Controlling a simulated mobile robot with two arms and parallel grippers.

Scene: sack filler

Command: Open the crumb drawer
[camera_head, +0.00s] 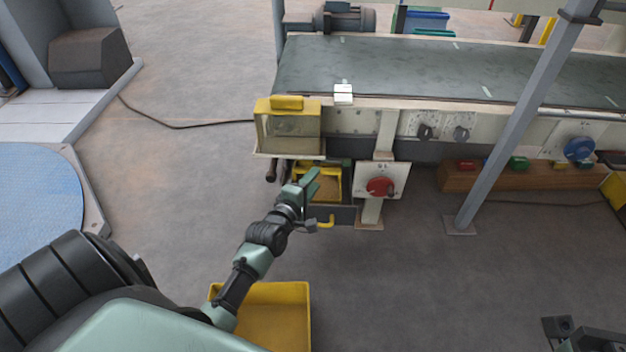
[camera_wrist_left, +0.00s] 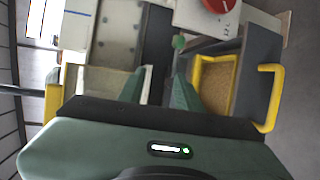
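The crumb drawer has a dark grey front (camera_head: 345,215) with a yellow handle (camera_head: 329,222), below the conveyor's end. It appears pulled out, as its yellow-edged inside with brown crumbs (camera_head: 328,186) shows from above. In the left wrist view the grey front (camera_wrist_left: 257,60) and yellow handle (camera_wrist_left: 269,97) are at the right. My left gripper (camera_head: 307,183) is at the drawer's left side, overlapping it in the head view. Its green fingers (camera_wrist_left: 158,75) are apart with nothing held, left of the drawer in the wrist view. My right gripper (camera_head: 580,335) is partly visible bottom right; its fingers are unclear.
A red knob (camera_head: 380,187) on a white plate is right of the drawer. A yellow-topped clear box (camera_head: 288,128) is above it. A yellow bin (camera_head: 275,315) stands on the floor below. A slanted grey post (camera_head: 520,110) stands at right; floor between is clear.

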